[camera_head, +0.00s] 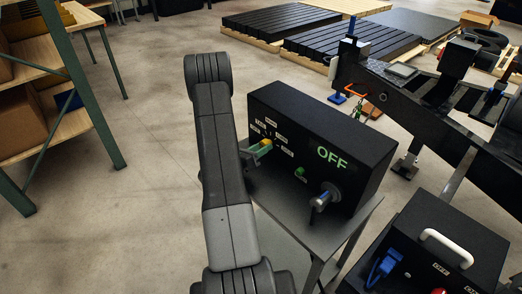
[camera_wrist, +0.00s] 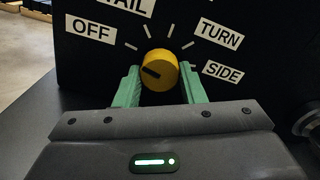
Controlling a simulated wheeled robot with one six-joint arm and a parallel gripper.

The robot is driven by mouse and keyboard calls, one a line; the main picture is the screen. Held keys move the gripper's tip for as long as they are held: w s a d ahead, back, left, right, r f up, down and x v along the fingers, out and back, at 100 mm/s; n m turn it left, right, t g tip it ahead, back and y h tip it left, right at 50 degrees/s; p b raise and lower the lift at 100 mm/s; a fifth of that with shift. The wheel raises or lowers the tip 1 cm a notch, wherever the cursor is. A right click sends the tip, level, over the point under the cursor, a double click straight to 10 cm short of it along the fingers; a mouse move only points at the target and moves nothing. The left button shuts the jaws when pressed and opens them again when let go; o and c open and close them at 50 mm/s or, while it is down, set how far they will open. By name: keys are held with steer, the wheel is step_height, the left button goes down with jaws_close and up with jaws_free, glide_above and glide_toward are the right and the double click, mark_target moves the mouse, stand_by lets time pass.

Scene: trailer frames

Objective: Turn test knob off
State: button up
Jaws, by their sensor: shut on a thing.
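The test knob (camera_wrist: 161,66) is round and yellow, on the face of a black box (camera_head: 340,125). In the wrist view its dark pointer mark lies on its left side, pointing left and slightly up, on the side of the OFF label (camera_wrist: 93,29). My gripper (camera_wrist: 160,80) has its two green fingers on either side of the knob, shut on it. In the head view the knob (camera_head: 265,142) shows beside the end of my arm. TURN (camera_wrist: 220,35) and SIDE (camera_wrist: 222,72) labels sit to its right. The box shows OFF in green letters (camera_head: 332,156).
The box stands on a grey table (camera_head: 295,222). A second black box (camera_head: 455,235) with a white handle is at lower right. A trailer frame (camera_head: 410,95) stands behind; shelves are left.

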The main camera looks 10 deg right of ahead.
steer(key=shift+n, duration=0.4)
steer(key=o, duration=1)
steer(key=shift+a, duration=0.15)
steer(key=b+v, duration=0.2)
steer(key=v, duration=1.1)
steer(key=shift+s+a, duration=0.2)
steer(key=shift+a, duration=0.05)
steer(key=p+x, duration=0.2)
steer(key=x, duration=1.2)
steer(key=shift+s, duration=0.1)
